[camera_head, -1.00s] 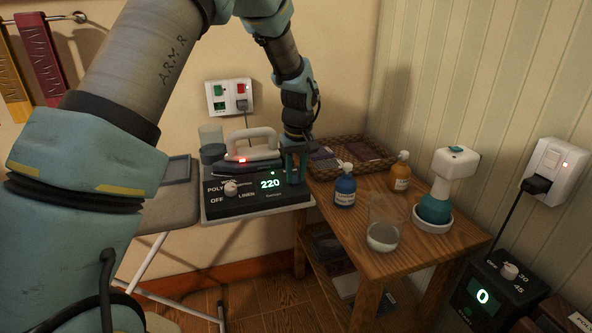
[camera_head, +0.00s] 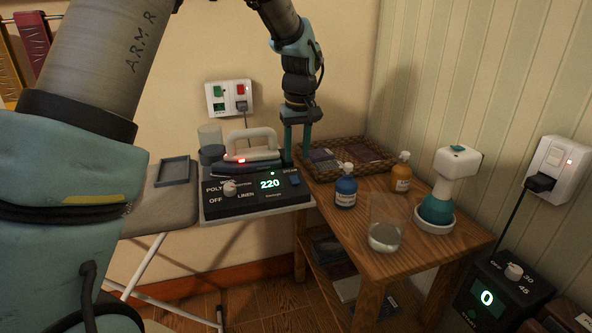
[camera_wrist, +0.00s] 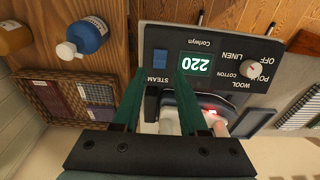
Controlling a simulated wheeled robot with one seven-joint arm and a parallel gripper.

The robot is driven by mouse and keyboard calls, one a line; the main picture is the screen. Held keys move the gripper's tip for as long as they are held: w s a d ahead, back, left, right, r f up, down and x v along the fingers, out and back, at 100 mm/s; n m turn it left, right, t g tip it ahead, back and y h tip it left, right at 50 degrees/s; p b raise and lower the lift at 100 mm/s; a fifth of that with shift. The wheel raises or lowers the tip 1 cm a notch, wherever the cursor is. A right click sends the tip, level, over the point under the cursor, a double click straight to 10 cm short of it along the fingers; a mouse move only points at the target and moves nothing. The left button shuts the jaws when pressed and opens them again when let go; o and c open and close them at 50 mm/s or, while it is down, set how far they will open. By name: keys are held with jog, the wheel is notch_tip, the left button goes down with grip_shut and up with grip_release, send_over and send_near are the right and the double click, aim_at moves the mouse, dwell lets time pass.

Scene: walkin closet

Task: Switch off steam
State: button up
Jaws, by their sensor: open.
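The black iron station (camera_head: 255,203) has a knob, a green display reading 220 and a blue rocker switch (camera_head: 294,181) at its right end. In the wrist view the switch (camera_wrist: 160,60) is labelled STEAM. A small green light is lit above the display. The iron (camera_head: 250,153) with a white handle rests behind the panel and shows a red light. My gripper (camera_head: 297,160) is open and empty, its green fingers pointing down just behind the switch. In the wrist view my gripper (camera_wrist: 160,75) has the switch lined up between its fingertips; contact cannot be told.
A wicker tray (camera_head: 345,172) sits right of my gripper on a wooden table (camera_head: 340,222). A blue bottle (camera_head: 345,188), an amber bottle (camera_head: 402,172), a glass (camera_head: 384,230) and a steamer (camera_head: 440,200) stand there. A wall socket (camera_head: 229,97) is behind.

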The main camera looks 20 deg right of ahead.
jog(key=shift+s+r, duration=0.2)
jog(key=shift+r, duration=1.5)
jog(key=a+f, duration=0.3)
jog(key=a, duration=2)
jog(key=s+a+f, duration=0.3)
jog(key=s+a, duration=0.7)
jog(key=a, duration=0.3)
jog(key=shift+a, duration=0.35)
